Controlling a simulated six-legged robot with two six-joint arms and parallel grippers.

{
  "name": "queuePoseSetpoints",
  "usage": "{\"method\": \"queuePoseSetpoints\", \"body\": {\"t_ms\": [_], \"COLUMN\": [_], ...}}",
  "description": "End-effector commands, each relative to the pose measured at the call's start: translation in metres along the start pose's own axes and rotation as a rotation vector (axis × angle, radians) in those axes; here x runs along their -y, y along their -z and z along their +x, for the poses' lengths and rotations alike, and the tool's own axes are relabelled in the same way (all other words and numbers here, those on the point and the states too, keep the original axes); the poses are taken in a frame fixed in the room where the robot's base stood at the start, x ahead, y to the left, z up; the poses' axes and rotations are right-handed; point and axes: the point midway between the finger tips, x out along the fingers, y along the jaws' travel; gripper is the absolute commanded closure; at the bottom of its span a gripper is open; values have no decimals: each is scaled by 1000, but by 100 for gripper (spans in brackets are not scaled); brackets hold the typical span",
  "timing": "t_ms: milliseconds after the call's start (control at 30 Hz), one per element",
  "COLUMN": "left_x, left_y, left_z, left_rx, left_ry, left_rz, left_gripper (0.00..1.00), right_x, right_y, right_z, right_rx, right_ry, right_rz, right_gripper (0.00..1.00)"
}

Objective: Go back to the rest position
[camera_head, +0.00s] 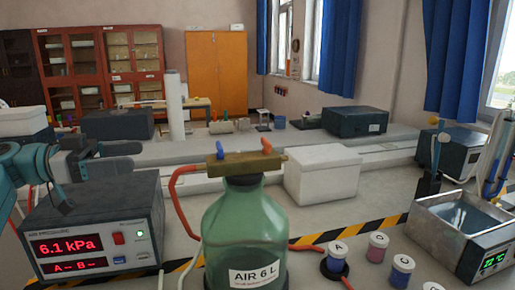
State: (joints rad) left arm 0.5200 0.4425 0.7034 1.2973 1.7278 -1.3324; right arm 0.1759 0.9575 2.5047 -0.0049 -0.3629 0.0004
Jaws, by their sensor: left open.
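My left gripper (136,157) comes in from the left edge, above and behind the air pressure meter. Its dark jaws are open and point right, with nothing between them. The meter (97,228) has red displays, the upper reading 6.1 kPa. A green bottle (244,222) labelled AIR 6 L stands to the right of the gripper, apart from it. The bottle has a brass-coloured top piece (243,163) with a blue and an orange tip. My right gripper is not in view.
A white box (322,173) stands behind the bottle. A metal water bath (460,222) stands at right, with several labelled jars, one being jar A (337,257), to its left. A red hose (174,195) runs beside the bottle. Yellow-black tape (365,228) crosses the bench.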

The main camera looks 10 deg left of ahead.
Motion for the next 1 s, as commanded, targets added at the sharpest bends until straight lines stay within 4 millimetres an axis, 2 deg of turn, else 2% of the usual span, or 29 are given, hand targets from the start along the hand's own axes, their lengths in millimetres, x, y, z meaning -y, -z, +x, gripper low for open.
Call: {"method": "queuePoseSetpoints", "body": {"t_ms": [200,400,700,967,1000], "left_x": [0,0,0,0,0], "left_y": [39,66,90,104,100], "left_z": [0,0,-1,-1,-1], "left_rx": [0,0,0,0,0], "left_ry": [0,0,0,0,0], "left_rz": [1,1,1,1,0], "left_gripper": [17,17,17,17,17], "right_x": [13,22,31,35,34], "right_y": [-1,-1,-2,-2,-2], "right_z": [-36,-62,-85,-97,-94], "right_rx": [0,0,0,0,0], "right_ry": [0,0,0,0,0], "right_rz": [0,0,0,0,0], "right_gripper": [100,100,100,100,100]}}
